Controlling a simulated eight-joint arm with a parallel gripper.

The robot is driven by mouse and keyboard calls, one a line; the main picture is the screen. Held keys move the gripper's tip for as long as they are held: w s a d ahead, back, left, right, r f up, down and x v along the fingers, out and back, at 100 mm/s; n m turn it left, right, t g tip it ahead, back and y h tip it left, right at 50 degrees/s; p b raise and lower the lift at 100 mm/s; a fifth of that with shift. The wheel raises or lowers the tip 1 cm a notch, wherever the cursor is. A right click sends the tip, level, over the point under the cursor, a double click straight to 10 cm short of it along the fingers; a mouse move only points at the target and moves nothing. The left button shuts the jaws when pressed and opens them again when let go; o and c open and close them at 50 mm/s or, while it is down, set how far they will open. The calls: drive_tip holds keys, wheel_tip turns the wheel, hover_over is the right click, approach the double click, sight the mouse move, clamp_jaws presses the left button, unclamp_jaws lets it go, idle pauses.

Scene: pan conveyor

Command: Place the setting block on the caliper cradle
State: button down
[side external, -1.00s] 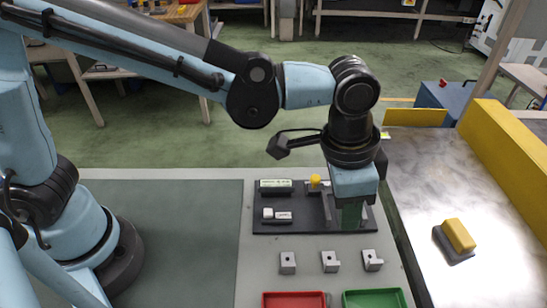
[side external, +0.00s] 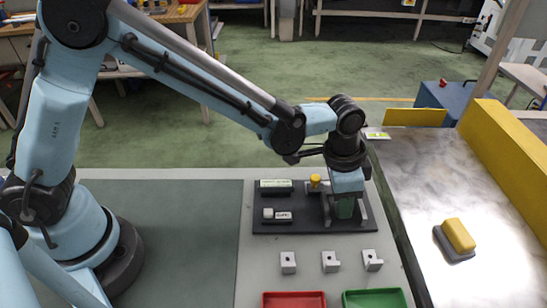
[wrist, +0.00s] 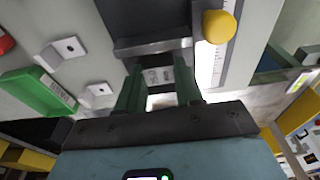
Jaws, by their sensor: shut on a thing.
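My gripper (side external: 345,210) points down over the right part of the dark board (side external: 300,228). In the wrist view, its green fingers (wrist: 160,88) are shut on a small grey block with printed marks (wrist: 159,75), which I take to be the setting block. In the side view the fingers hide most of it. A grey metal bar (wrist: 152,46) lies just beyond the block in the wrist view and may be part of the caliper cradle; I cannot tell whether they touch. A yellow knob (wrist: 219,27) stands beside a ruled scale (wrist: 208,65).
A green-labelled box (side external: 275,186) and a white-and-grey piece (side external: 278,216) lie on the board. Several grey brackets (side external: 330,262), a red tray (side external: 294,294) and a green tray (side external: 373,292) are in front. A yellow-topped block (side external: 458,235) sits on the metal conveyor at right.

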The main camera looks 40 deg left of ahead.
drive_tip(key=shift+f, duration=0.15)
drive_tip(key=c, duration=0.7)
unclamp_jaws()
drive_tip(key=shift+c, duration=0.2)
wheel_tip(320, 180, up, 12)
drive_tip(key=s+a, duration=0.1)
drive_tip(key=s+a+n+t, duration=0.3)
drive_tip(key=s+a+n, duration=0.1)
drive_tip(key=a, duration=0.7)
drive_tip(key=s+a+n+t+y, duration=0.1)
drive_tip(key=s+a+n+t, duration=0.2)
drive_tip(key=a, duration=0.9)
drive_tip(key=s+n, duration=0.2)
drive_tip(key=shift+s, duration=0.35)
